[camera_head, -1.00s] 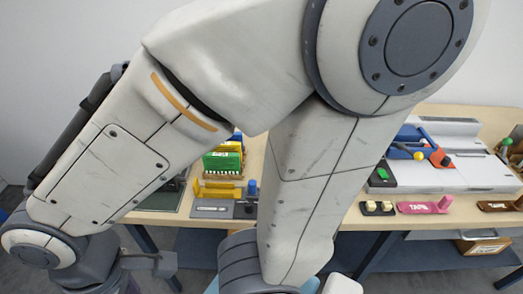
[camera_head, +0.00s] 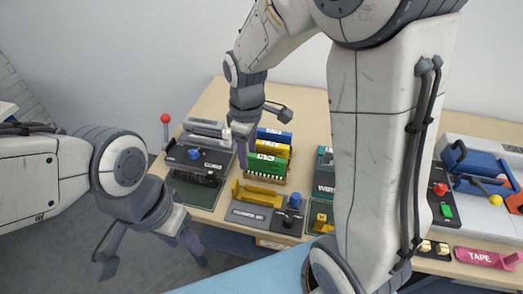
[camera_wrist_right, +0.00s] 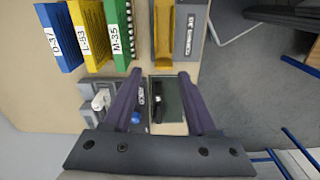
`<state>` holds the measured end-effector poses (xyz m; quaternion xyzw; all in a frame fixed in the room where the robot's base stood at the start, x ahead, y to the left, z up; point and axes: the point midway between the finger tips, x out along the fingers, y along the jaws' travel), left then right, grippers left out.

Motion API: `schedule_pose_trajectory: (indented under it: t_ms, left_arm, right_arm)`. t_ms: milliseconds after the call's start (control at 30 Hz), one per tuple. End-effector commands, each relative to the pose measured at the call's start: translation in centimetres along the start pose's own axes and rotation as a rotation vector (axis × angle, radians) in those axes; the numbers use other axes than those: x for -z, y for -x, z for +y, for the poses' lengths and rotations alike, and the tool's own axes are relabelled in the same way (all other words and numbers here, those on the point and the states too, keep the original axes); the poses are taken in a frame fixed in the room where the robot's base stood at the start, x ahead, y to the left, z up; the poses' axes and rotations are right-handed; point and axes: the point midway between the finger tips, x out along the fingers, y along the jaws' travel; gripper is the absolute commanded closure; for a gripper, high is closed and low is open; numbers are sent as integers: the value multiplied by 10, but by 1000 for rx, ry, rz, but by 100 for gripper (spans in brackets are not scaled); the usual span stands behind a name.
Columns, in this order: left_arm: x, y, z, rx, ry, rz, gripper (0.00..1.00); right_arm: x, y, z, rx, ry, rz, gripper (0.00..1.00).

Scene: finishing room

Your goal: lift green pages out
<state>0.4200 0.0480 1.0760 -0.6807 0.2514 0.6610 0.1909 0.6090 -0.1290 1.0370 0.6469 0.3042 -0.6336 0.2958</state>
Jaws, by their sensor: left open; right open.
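The green pages (camera_head: 265,166), a green block with a white label and a comb-like lower edge, stand in front of the yellow and blue blocks on the table. In the right wrist view the green block (camera_wrist_right: 118,38) reads M-35. My right gripper (camera_head: 242,158) hangs just left of the green pages, open and empty. In the right wrist view its fingers (camera_wrist_right: 160,73) are apart, below and right of the green block, over a dark mat. My left gripper (camera_head: 190,246) is open and empty, low in front of the table's left edge, well away from the pages.
The yellow block (camera_head: 273,149) and blue block (camera_head: 274,136) stand behind. A grey machine with a blue knob (camera_head: 194,154) is to the left, with a red-ball lever. A grey unit with a yellow tray (camera_head: 262,196) lies in front. My right arm hides the table's middle.

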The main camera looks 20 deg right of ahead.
Motion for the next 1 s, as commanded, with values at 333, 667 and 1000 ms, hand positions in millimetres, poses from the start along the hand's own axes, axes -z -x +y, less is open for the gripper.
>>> schedule_pose_trajectory:
  t_ms: [333,667,1000]
  left_arm:
    - [1,13,1,0,0,0,50]
    - [1,16,1,0,0,0,50]
    - [2,28,2,0,0,0,50]
  right_arm:
    - [-21,-38,81,2,99,-26,43]
    - [-20,-76,79,0,101,-23,43]
    - [-20,-120,76,2,101,-25,43]
